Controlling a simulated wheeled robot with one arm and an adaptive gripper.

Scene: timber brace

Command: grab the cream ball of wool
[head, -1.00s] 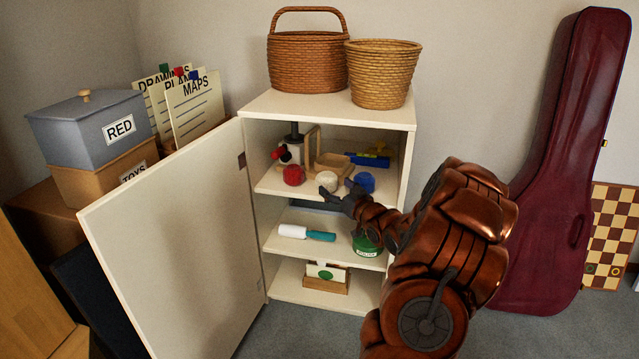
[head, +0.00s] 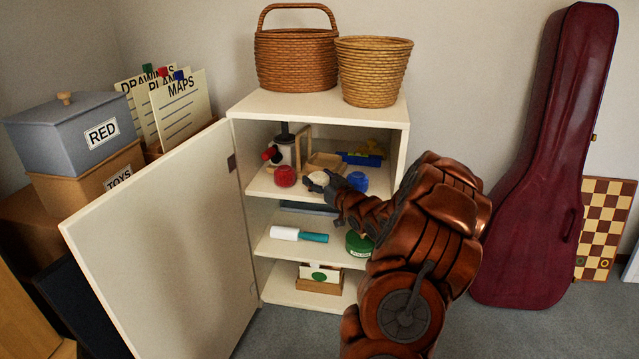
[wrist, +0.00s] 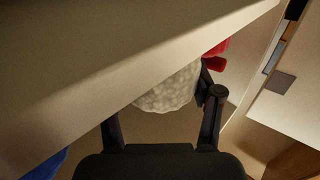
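The cream ball of wool (head: 318,178) sits on the upper shelf of the white cabinet, between a red ball (head: 285,176) and a blue ball (head: 358,181). My gripper (head: 322,187) reaches in at the ball and covers part of it. In the wrist view the cream ball (wrist: 168,92) shows between the spread fingers of my gripper (wrist: 162,115). There is a visible gap between the left finger and the ball; the right finger is close to its side. The cabinet's top board hides the ball's upper left part.
The cabinet top (head: 315,107) lies just above the shelf and bears two baskets. The open door (head: 160,240) stands to the left. A wooden tray (head: 322,161) and a blue and yellow toy (head: 363,155) are behind. A green tin (head: 358,245) is below.

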